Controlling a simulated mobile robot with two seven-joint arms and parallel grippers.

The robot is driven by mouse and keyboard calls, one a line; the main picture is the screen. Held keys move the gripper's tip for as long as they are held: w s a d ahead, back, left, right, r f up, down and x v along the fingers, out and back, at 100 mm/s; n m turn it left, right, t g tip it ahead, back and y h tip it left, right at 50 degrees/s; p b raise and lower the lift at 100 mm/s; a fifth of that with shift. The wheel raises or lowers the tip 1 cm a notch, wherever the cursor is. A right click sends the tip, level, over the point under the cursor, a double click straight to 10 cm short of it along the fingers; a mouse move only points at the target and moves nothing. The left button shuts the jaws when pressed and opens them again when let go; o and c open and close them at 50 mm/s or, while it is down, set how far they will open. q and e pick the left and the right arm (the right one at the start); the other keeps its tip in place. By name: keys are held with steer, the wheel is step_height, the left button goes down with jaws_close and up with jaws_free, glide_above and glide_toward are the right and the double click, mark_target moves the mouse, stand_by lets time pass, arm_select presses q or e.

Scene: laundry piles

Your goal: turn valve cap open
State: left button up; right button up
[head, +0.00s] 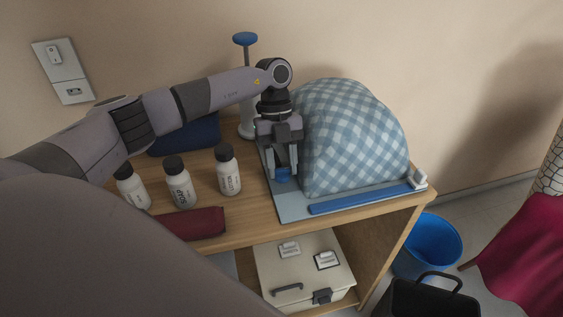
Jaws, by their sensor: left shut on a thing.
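The valve cap (283,178) is small and blue. It sits low at the left front of a plump blue-and-white checkered bag (352,140). My left gripper (284,170) points down from above, shut on the cap with its fingers on either side. The fingers hide part of the cap, and I cannot tell how far it is turned. My right gripper is not in view.
A blue-topped pump (245,40) stands behind. A blue bucket (430,245) is on the floor at right.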

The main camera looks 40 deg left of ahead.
arm_select(q)
steer(key=o, duration=1.1)
steer(key=shift+c, duration=0.2)
steer(key=shift+r, duration=0.15)
steer(key=v, duration=0.7)
